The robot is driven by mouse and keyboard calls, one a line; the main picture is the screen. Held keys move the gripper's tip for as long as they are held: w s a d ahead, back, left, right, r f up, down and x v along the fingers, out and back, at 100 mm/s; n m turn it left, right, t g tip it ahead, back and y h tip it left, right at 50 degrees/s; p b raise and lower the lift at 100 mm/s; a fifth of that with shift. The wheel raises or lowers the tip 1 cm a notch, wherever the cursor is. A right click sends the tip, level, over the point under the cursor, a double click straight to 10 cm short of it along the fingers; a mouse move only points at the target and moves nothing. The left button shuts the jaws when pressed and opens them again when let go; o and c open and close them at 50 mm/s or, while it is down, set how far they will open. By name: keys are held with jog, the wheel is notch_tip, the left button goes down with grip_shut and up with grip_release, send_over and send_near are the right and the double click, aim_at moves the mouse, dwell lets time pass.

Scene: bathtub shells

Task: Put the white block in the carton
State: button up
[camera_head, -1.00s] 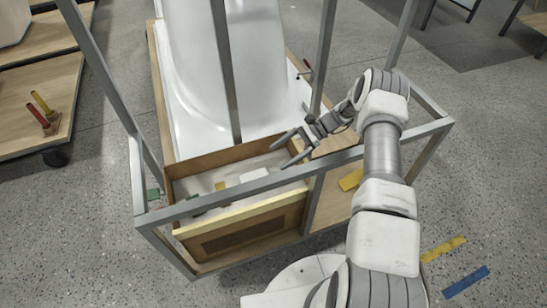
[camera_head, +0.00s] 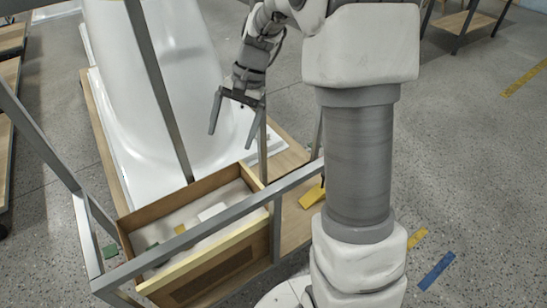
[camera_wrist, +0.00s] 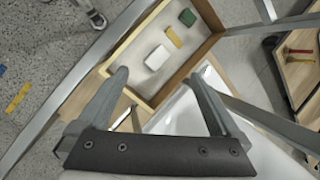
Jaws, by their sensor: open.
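The white block (camera_head: 213,211) lies inside the open carton (camera_head: 158,207), near its right side. In the wrist view the white block (camera_wrist: 157,58) lies on the carton's pale floor beside a yellow block and a green block. My gripper (camera_head: 229,132) is open and empty. It is raised above and behind the carton, over the white bathtub shell, clear of the block. In the wrist view the fingertips (camera_wrist: 157,77) are spread wide with nothing between them.
A grey metal frame (camera_head: 225,222) crosses over the carton, with posts around it. The bathtub shell (camera_head: 135,90) stands behind. A yellow piece (camera_head: 312,197) lies on the wooden board right of the carton.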

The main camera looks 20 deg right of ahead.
jog(key=s+r+n+t+h, duration=0.2)
jog(key=s+r, duration=0.3)
jog(key=s, duration=0.5)
jog(key=s+d+r+n+t+h, duration=0.1)
jog(key=s+r+n+t, duration=0.3)
jog(key=s, duration=0.7)
jog(key=shift+s+d+r+n+h, duration=0.2)
jog(key=shift+r+n+h, duration=0.4)
jog(key=shift+r+h, duration=0.2)
notch_tip(320, 180, up, 23)
jog(key=p, duration=2.3)
